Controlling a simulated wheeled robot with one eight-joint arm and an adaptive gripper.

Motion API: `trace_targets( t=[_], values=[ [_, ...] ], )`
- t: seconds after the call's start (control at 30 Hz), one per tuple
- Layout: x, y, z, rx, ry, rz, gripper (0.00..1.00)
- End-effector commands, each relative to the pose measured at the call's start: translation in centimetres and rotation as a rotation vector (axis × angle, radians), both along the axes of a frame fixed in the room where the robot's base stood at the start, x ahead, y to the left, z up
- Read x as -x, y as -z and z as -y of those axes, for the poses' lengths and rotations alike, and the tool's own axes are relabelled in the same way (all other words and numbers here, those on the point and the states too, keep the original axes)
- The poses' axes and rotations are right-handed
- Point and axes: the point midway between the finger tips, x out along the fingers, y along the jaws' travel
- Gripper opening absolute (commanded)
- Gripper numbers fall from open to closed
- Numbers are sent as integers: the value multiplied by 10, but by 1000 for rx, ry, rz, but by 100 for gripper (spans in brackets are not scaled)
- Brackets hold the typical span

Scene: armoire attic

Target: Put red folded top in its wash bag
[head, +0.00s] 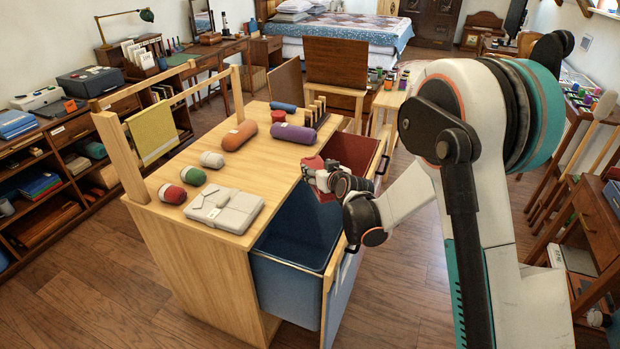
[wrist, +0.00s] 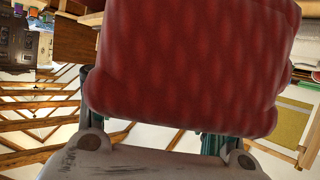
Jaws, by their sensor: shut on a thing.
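The red folded top (wrist: 195,65) fills the upper middle of the wrist view as a quilted red bundle. My gripper (head: 322,182) is shut on it. In the head view only small red parts of the top (head: 313,163) show around the gripper, above the cabinet's right edge. The fingertips are hidden behind the top in the wrist view. Two pulled-out bins hang at the cabinet's right side: a blue bin (head: 299,232) in front and a red-lined bin (head: 352,152) behind. I cannot tell which thing is the wash bag.
The wooden cabinet top (head: 270,165) carries a grey folded bundle (head: 226,209), an orange roll (head: 240,135), a purple roll (head: 293,133), a blue roll (head: 283,106) and several small rolls. A rail with a yellow-green cloth (head: 153,133) stands at its left. Floor is open at front left.

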Motion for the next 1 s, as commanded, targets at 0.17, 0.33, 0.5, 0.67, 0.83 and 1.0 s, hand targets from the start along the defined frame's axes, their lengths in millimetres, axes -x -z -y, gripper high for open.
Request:
trace_targets(
  t=[0.17, 0.33, 0.5, 0.67, 0.83, 1.0],
  values=[
    [-4, 12, -24, 0, -41, 4, 23],
    [-5, 19, -25, -1, -45, 4, 23],
    [-5, 35, -25, -1, -44, 4, 23],
    [-5, 54, -25, -1, -44, 4, 23],
    [-5, 69, -25, -1, -44, 4, 23],
    [-5, 72, -25, -1, -43, 4, 23]
  ],
)
